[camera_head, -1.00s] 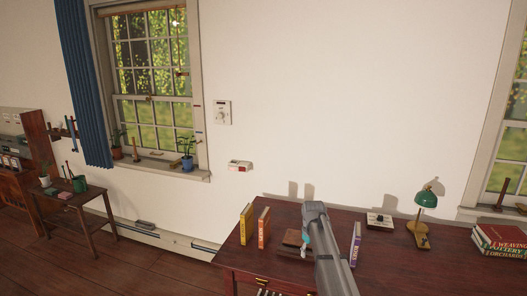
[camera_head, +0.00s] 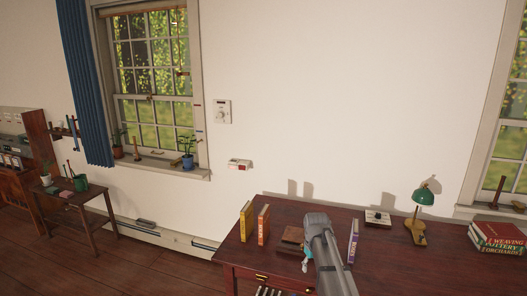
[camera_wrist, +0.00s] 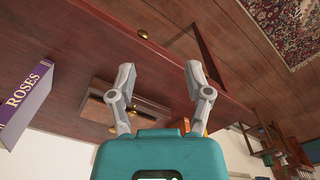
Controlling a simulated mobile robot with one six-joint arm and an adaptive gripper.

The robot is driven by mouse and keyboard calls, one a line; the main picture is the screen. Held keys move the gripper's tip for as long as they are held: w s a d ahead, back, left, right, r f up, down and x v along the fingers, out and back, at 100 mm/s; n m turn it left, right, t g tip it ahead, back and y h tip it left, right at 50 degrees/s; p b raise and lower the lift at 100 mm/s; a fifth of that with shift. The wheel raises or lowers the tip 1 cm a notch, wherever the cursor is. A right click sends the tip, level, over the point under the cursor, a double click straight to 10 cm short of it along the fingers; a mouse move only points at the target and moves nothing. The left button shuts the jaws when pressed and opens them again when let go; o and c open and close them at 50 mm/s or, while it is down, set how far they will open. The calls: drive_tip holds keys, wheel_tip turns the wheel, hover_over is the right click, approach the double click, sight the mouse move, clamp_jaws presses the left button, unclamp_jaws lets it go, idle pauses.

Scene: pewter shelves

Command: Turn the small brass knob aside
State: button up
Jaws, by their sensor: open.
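My gripper (camera_wrist: 160,76) is open and empty in the wrist view, its two grey fingers spread over the desk. In the head view my arm covers most of it. A small brass knob (camera_wrist: 144,34) shows beyond the fingertips in the wrist view, near the desk's edge, apart from the fingers. A flat brown wooden box (camera_wrist: 97,86) lies on the desk by the left finger. It also shows in the head view (camera_head: 291,236), beside my arm. A small dark round spot shows on the box; I cannot tell whether it is a knob.
On the desk (camera_head: 392,272) stand a yellow book (camera_head: 246,222), an orange-brown book (camera_head: 263,226), a purple "ROSES" book (camera_wrist: 25,98) and a green lamp (camera_head: 423,197). A book stack (camera_head: 497,238) lies at the right. The desk's middle right is clear.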

drive_tip(key=s+m, duration=0.4)
drive_tip(key=s, duration=1.7)
drive_tip(key=shift+s+a+r, duration=0.15)
drive_tip(key=shift+s, duration=0.15)
